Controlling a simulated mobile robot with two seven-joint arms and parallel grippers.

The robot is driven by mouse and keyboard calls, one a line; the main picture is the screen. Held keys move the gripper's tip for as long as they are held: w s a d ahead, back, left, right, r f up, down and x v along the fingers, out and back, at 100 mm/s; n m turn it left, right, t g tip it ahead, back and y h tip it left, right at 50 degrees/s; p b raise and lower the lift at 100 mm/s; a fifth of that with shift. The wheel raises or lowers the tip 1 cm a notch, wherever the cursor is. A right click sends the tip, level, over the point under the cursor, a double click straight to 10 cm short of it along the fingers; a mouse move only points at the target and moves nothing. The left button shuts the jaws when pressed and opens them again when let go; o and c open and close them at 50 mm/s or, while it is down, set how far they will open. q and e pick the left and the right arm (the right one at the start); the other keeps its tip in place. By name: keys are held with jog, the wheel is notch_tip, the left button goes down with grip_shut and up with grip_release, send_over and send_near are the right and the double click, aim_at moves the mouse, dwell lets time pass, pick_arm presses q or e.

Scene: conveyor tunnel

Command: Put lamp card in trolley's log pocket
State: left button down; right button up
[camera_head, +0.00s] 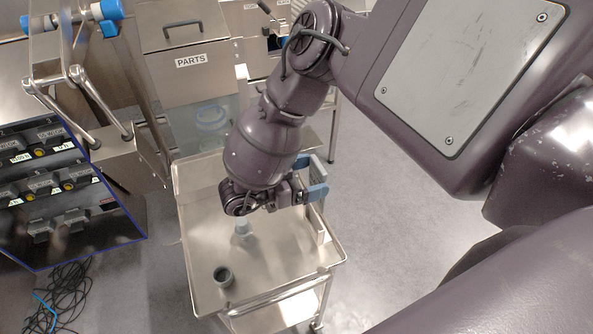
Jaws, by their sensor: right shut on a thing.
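The steel trolley (262,270) stands in the middle, its flat top bordered by a raised rim. My right arm reaches down over it from the upper right. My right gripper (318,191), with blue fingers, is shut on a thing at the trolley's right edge. What it holds is thin and mostly hidden by the fingers; I take it to be the lamp card. Pale blue-grey parts stand beside the fingers, and I cannot tell whether they belong to the log pocket. My left gripper is not in view.
A PARTS box (186,62) is behind. A dark switch panel (60,190) and cables (65,295) are left. Floor right is clear.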

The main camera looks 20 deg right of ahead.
jog(key=shift+f+b, duration=0.65)
jog(key=shift+f, duration=0.1)
pick_arm(q)
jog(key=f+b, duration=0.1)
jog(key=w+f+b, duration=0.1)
jog(key=b, duration=0.1)
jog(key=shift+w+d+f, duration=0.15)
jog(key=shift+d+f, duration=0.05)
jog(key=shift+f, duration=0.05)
pick_arm(e)
notch_tip(320, 180, down, 4)
jog(key=shift+f, duration=0.15)
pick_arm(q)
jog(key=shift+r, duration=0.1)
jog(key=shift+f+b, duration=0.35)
pick_arm(e)
jog(key=shift+f, duration=0.25)
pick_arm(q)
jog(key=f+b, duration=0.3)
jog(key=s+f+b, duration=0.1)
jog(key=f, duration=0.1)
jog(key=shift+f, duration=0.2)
pick_arm(e)
notch_tip(320, 180, down, 7)
